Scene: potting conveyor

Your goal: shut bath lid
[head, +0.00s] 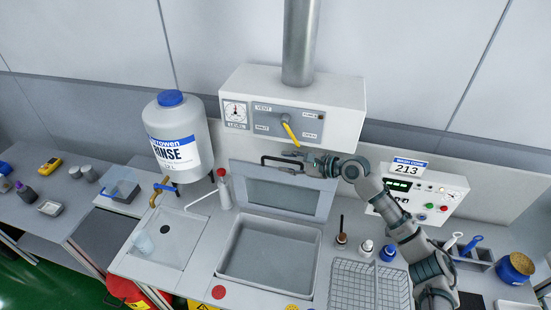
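The bath (226,268) is an open rectangular grey basin set in the bench, and its inside shows empty. Its lid (234,180) stands raised at the back edge, a pale frame around a darker grey panel. A black bar handle (268,158) is at the lid's upper edge. My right gripper (294,157) reaches in from the right and is at the handle's right end. I cannot tell whether it touches the handle, and its fingers are too small to read as open or shut. My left gripper is not in view.
A vent box (345,98) with a yellow lever hangs above the lid. A wire basket (342,285) and small bottles (366,247) stand right of the bath. A wash bottle (224,190) and a large rinse jug (190,128) stand left. A control box (455,190) is behind my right arm.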

